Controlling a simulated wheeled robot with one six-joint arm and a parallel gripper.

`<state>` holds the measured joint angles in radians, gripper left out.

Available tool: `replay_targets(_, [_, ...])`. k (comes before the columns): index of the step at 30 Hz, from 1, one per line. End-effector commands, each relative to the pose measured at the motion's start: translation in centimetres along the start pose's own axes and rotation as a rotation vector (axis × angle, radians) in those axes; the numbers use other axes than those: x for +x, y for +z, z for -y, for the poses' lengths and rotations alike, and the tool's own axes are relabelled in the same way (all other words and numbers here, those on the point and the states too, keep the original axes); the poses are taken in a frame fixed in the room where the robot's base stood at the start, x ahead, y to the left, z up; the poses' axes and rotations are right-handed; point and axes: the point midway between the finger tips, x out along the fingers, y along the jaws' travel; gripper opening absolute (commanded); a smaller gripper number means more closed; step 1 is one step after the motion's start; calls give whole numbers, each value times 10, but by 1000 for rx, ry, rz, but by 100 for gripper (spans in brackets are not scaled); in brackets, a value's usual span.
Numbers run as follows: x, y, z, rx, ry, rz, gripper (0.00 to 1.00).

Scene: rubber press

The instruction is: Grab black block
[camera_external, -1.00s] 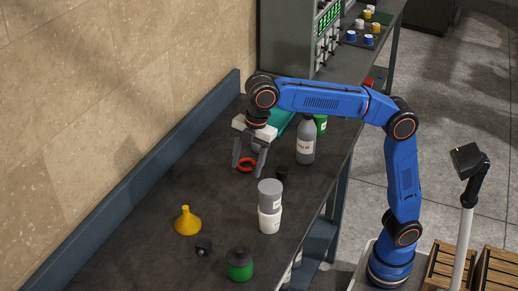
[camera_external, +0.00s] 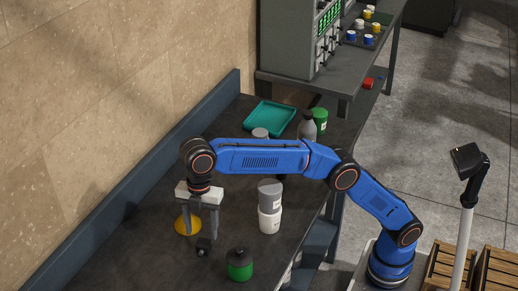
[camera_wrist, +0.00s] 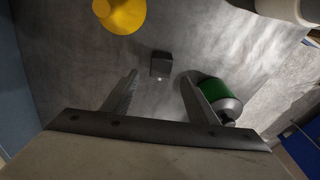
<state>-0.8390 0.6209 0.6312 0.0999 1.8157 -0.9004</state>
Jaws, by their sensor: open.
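The small black block (camera_external: 204,246) lies on the dark table top, in front of the yellow funnel. In the wrist view the black block (camera_wrist: 160,65) shows just beyond my fingertips, roughly centred between them. My gripper (camera_external: 203,234) points down above the block, with its fingers apart and nothing between them. In the wrist view my gripper (camera_wrist: 158,80) shows both fingers spread. I cannot tell exactly how high the fingertips are above the block.
The yellow funnel (camera_external: 182,224) stands close behind my gripper.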

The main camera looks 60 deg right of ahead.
Motion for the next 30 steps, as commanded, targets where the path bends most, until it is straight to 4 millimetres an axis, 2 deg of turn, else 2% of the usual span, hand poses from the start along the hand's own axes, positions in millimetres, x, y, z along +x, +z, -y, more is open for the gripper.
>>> replay_targets(11, [24, 1, 1, 1, 0, 1, 53])
replay_targets(21, [63, 1, 1, 1, 1, 1, 53])
replay_targets(30, [68, 1, 1, 1, 3, -1, 53])
